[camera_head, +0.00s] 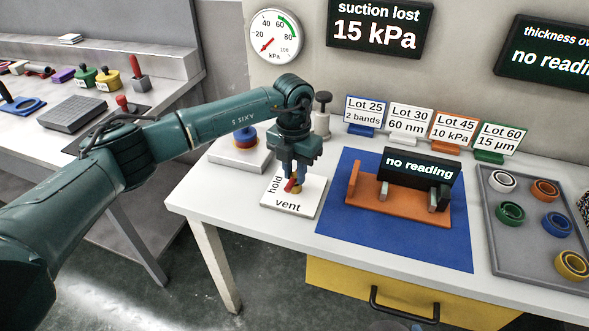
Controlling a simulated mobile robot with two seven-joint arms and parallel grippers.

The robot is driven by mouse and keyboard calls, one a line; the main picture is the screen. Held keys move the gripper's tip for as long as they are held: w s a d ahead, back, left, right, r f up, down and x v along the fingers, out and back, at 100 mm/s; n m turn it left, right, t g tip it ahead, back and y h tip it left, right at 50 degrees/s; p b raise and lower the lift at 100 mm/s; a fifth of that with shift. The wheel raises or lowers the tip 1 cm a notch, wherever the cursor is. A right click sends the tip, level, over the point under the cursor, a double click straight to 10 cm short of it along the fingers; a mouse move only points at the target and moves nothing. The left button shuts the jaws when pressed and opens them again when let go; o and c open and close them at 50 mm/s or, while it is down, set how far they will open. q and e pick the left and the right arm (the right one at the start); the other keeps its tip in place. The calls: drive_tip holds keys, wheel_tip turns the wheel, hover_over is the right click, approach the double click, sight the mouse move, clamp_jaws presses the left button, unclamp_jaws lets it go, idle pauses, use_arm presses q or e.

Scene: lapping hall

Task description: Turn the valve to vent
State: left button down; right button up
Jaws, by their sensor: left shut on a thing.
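The valve (293,186) has a red handle and a brass-coloured base on a white plate (310,202) marked "hold" at its left and "vent" at its front. My left gripper (293,180) points down over the plate and is shut on the red handle. The fingers hide part of the handle, which slants between the two labels. A dial gauge (275,37) on the wall has a red needle near the low end. A dark display (380,24) reads "suction lost 15 kPa". My right gripper is not in view.
An orange fixture (399,207) with a "no reading" display stands on a blue mat (340,222) right of the valve. A grey tray (492,245) holds several coloured rings. Lot cards stand behind.

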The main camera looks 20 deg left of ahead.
sight(294, 175)
use_arm(q)
drive_tip(key=shift+r+n, duration=0.1)
drive_tip(key=shift+n, duration=0.5)
drive_tip(key=c, duration=1.3)
unclamp_jaws()
drive_tip(key=shift+o, duration=0.2)
wheel_tip(294, 175, up, 13)
drive_tip(key=shift+b, duration=0.35)
drive_tip(key=shift+a, duration=0.1)
